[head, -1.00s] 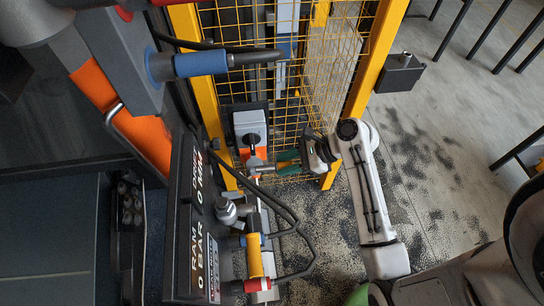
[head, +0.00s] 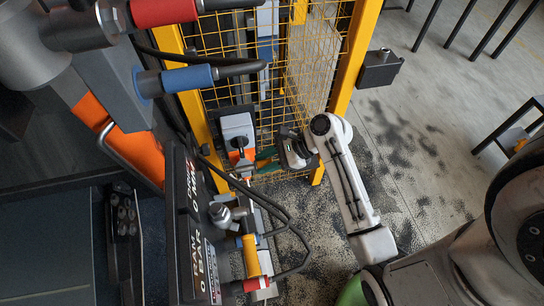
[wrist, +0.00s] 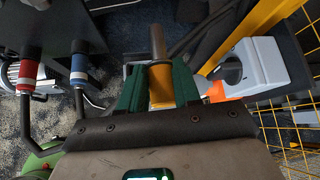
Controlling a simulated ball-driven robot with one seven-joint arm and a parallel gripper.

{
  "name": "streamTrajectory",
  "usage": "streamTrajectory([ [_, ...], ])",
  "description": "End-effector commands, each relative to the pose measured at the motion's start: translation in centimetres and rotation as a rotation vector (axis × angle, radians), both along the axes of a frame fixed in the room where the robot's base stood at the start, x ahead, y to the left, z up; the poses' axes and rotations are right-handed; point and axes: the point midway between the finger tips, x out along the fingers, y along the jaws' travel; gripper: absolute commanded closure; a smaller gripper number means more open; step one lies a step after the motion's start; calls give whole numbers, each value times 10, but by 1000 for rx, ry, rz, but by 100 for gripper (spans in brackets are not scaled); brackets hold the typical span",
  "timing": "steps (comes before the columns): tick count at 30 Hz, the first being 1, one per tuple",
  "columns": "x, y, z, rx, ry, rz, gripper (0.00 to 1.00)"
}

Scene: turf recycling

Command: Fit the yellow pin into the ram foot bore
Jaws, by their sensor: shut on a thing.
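The yellow pin (wrist: 160,88) is upright in the wrist view, its yellow body between my green fingers and its bare metal end (wrist: 157,42) pointing up the picture. My gripper (head: 263,160) is shut on it; the fingers also show in the wrist view (wrist: 160,95). In the head view my gripper is beside the yellow mesh guard, just right of a pale grey block with an orange part (head: 241,158). That orange part also shows in the wrist view (wrist: 222,89), right of the pin. I cannot make out the ram foot bore in either view.
The yellow mesh guard (head: 345,60) stands close behind my gripper. A dark gauge panel (head: 190,230) marked RAM 0 BAR, with looping black hoses, lies at lower left. Red (head: 163,12) and blue (head: 188,79) hose couplings stick out above. Open floor is at right.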

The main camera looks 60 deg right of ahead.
Motion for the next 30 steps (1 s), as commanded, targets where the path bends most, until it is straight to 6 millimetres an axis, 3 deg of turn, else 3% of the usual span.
streamTrajectory([
  [18,40,40,0,0,-1,2,100],
  [30,56,55,0,-1,-1,0,100],
])
